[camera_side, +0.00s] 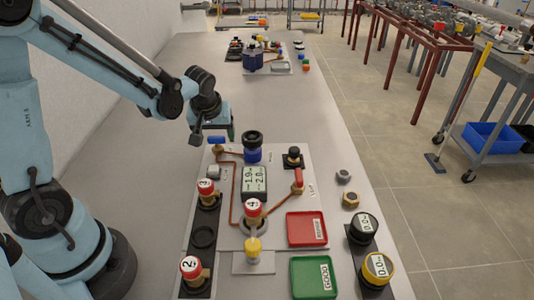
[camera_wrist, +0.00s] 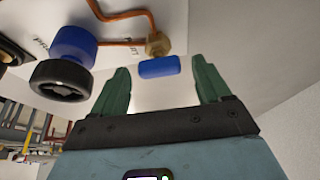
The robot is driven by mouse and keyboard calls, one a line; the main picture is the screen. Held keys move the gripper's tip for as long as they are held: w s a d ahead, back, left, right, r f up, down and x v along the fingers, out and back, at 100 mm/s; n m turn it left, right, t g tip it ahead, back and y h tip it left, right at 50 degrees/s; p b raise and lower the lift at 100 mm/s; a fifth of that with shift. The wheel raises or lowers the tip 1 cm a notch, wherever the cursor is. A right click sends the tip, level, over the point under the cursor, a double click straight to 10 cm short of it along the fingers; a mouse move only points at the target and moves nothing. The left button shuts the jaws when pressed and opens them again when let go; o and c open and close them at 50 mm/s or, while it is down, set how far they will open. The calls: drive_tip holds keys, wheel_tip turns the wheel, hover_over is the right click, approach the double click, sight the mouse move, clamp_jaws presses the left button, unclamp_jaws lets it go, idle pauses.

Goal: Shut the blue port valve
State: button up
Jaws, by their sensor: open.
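The blue port valve shows in the wrist view as a blue handle (camera_wrist: 160,67) beside a brass fitting (camera_wrist: 157,44) that ends a copper pipe. In the side view the blue handle (camera_side: 216,140) is at the far left corner of the grey panel. My gripper (camera_wrist: 162,84) has its green fingers spread, one on each side of the handle in the picture, with nothing between them gripped. In the side view my gripper (camera_side: 213,135) is over that corner, close to the handle. I cannot tell whether a finger touches it.
A blue cylinder with a black cap (camera_side: 252,148) stands right of the handle; its black knob (camera_wrist: 61,83) also shows in the wrist view. A red-handled valve (camera_side: 299,182), a display (camera_side: 254,180), a red tray (camera_side: 306,229) and a green tray (camera_side: 314,277) are nearer.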

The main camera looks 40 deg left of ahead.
drive_tip(key=shift+c, duration=0.2)
drive_tip(key=c, duration=1)
drive_tip(key=m, duration=0.2)
drive_tip(key=m+t+h, duration=0.1)
drive_tip(key=m, duration=0.1)
drive_tip(key=shift+s+a+m+h, duration=0.1)
drive_tip(key=shift+a+m+h, duration=0.05)
drive_tip(key=shift+m+h, duration=0.15)
drive_tip(key=m, duration=0.2)
drive_tip(key=m+h, duration=0.1)
drive_tip(key=m, duration=0.1)
drive_tip(key=shift+a+m+h, duration=0.15)
drive_tip(key=shift+m+h, duration=0.15)
drive_tip(key=m+h, duration=0.1)
drive_tip(key=m, duration=0.3)
drive_tip(key=shift+a+m+h, duration=0.1)
drive_tip(key=shift+m+h, duration=0.2)
drive_tip(key=shift+h, duration=0.1)
drive_tip(key=shift+m+g+h, duration=0.5)
drive_tip(key=shift+m+h, duration=0.2)
drive_tip(key=shift+m, duration=1.4)
